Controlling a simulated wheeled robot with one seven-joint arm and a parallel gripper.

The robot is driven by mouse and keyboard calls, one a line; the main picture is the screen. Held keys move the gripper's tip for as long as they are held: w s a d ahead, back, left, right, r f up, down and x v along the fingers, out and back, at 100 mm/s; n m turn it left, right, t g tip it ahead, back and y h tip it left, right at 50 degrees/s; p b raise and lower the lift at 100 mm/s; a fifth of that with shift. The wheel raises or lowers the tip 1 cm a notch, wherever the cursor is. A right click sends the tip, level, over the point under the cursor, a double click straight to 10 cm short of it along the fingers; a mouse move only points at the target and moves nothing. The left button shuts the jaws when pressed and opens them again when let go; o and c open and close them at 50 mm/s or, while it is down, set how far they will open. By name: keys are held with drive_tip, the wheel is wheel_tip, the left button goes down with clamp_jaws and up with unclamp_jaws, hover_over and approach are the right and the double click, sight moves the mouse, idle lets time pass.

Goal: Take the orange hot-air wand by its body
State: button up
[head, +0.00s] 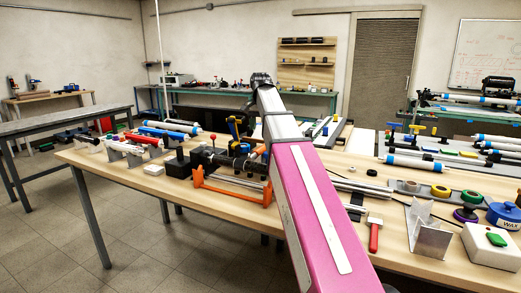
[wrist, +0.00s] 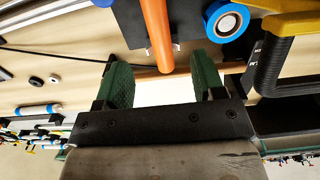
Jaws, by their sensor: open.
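The orange hot-air wand (wrist: 154,25) shows in the wrist view as a smooth orange rod. It comes in from the top edge, and its lower end lies in line with the gap between my fingertips. My gripper (wrist: 160,62) has two green-padded fingers spread wide, one on each side of that end. Neither finger visibly touches the wand, and I cannot tell how far it lies below them. The wand's other end is out of the wrist view. In the head view I cannot clearly make out my gripper or the wand behind my pink and white arm.
In the wrist view, a blue roll (wrist: 226,20) and a yellow-and-black tool (wrist: 285,50) lie close right of the wand. A dark plate (wrist: 128,22) lies beside it. In the head view, an orange frame (head: 229,192) stands on the crowded wooden bench (head: 125,185).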

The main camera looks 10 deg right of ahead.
sight(261, 147)
wheel_tip(261, 147, down, 10)
drive_tip(key=shift+s+d+r, duration=0.1)
drive_tip(key=shift+d+r, duration=0.05)
drive_tip(key=shift+r, duration=0.1)
idle(0.4)
drive_tip(key=c, duration=1.2)
drive_tip(key=shift+o, duration=0.2)
drive_tip(key=shift+r, duration=0.1)
